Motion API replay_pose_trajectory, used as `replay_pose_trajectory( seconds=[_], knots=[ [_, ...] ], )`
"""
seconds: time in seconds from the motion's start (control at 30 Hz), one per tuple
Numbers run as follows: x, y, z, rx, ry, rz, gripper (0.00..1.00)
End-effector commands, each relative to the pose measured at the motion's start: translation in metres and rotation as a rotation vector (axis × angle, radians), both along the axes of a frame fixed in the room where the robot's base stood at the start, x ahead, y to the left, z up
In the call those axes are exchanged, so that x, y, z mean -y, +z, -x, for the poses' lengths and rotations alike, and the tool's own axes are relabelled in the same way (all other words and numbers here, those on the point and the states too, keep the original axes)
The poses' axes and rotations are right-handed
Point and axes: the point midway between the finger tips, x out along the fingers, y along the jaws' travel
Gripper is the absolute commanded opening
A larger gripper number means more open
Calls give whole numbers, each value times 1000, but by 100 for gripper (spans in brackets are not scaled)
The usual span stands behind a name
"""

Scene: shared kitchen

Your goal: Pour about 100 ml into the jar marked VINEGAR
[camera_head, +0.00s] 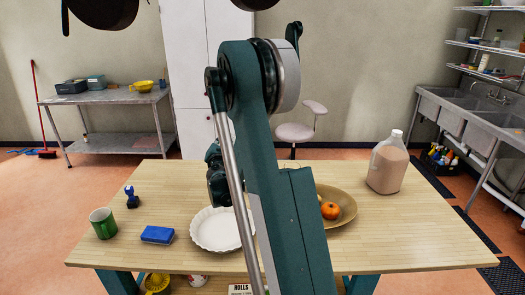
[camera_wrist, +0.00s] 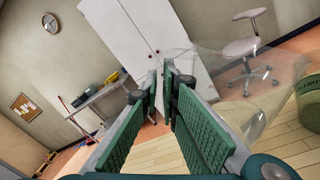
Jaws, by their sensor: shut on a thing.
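My gripper (camera_wrist: 162,92) shows in the wrist view, its green pads shut on a clear, see-through vessel (camera_wrist: 262,95) that extends to the right of the fingers. The grip point and any contents of the vessel are hard to make out. The wrist picture is rolled, so the gripper appears turned. In the head view my arm hides most of the gripper and the vessel. A large bottle (camera_head: 388,165) with light brown contents stands upright at the table's right.
The wooden table (camera_head: 420,235) carries a green mug (camera_head: 103,223), a blue sponge (camera_head: 157,235), a dark blue upright item (camera_head: 131,197), a white fluted dish (camera_head: 214,230) and a tan bowl (camera_head: 347,205) with an orange fruit (camera_head: 330,210). The table's front right is clear.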

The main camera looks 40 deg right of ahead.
Motion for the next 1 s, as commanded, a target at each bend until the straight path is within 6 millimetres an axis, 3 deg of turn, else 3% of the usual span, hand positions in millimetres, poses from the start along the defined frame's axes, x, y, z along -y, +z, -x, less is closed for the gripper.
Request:
replay_pose_trajectory(
  seconds=[0.3, 1.0],
  knots=[
    [15, 33, 14, 124, 0, -139, 0],
    [29, 59, 27, 261, 0, -293, 0]
  ],
)
